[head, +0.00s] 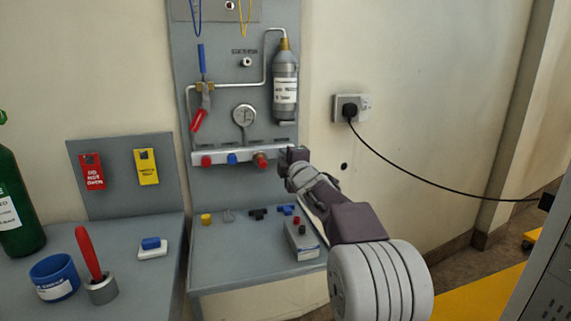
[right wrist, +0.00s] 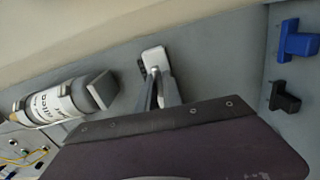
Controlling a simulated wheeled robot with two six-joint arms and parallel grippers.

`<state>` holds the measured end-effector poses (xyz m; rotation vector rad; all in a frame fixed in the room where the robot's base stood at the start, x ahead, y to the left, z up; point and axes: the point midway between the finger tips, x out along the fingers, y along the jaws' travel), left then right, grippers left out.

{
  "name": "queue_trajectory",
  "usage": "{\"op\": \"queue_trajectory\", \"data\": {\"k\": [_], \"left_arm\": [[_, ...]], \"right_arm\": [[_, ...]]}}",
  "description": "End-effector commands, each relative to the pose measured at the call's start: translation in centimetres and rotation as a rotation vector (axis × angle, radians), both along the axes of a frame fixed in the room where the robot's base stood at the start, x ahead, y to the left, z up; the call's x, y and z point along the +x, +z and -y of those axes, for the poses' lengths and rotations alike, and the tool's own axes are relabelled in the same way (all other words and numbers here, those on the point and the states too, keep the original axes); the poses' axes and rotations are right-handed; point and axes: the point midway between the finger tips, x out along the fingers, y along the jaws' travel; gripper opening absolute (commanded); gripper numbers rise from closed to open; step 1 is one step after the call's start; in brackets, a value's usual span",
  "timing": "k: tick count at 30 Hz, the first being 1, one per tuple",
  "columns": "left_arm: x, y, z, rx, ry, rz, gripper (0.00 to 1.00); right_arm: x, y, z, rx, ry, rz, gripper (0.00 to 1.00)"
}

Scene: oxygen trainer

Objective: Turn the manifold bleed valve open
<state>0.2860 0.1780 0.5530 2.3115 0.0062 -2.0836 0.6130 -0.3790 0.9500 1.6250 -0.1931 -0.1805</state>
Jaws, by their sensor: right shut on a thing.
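The white manifold (head: 222,156) runs across the grey panel, with red and blue knobs along its front. My right gripper (head: 285,155) is at the manifold's right end. In the right wrist view its two fingers (right wrist: 163,88) are close together at the white end of the manifold (right wrist: 154,57). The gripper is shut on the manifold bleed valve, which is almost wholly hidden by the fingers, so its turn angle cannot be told. My left gripper is not in view.
A grey cylinder (head: 286,82) hangs just above my right gripper, and a gauge (head: 244,116) is to its left. Below, the shelf (head: 230,262) holds a grey box (head: 301,242) and small fittings. A black cable (head: 420,184) hangs at the right.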

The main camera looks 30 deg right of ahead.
Motion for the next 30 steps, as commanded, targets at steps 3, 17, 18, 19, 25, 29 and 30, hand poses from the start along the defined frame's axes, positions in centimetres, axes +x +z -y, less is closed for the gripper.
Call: {"op": "queue_trajectory", "data": {"k": [3, 17, 18, 19, 25, 29, 30], "left_arm": [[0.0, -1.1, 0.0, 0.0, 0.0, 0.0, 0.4], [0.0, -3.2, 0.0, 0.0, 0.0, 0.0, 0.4], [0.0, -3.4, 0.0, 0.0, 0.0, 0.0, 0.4], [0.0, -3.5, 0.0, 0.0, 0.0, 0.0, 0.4], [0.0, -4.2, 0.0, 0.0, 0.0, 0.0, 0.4], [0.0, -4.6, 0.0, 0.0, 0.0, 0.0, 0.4], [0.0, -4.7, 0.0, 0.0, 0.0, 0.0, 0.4]], "right_arm": [[0.0, -0.4, 0.0, -0.106, 0.0, -0.025, 0.0], [0.0, -0.6, 0.1, -0.53, 0.0, -0.128, 0.0], [0.0, -0.6, 0.1, -0.567, -0.001, -0.137, 0.0], [0.0, -0.6, 0.1, -0.595, -0.001, -0.144, 0.0], [0.0, -0.7, 0.2, -0.78, 0.0, -0.188, 0.0], [0.0, -0.7, 0.2, -0.899, -0.001, -0.216, 0.0], [0.0, -0.8, 0.3, -0.936, 0.0, -0.226, 0.0]]}}
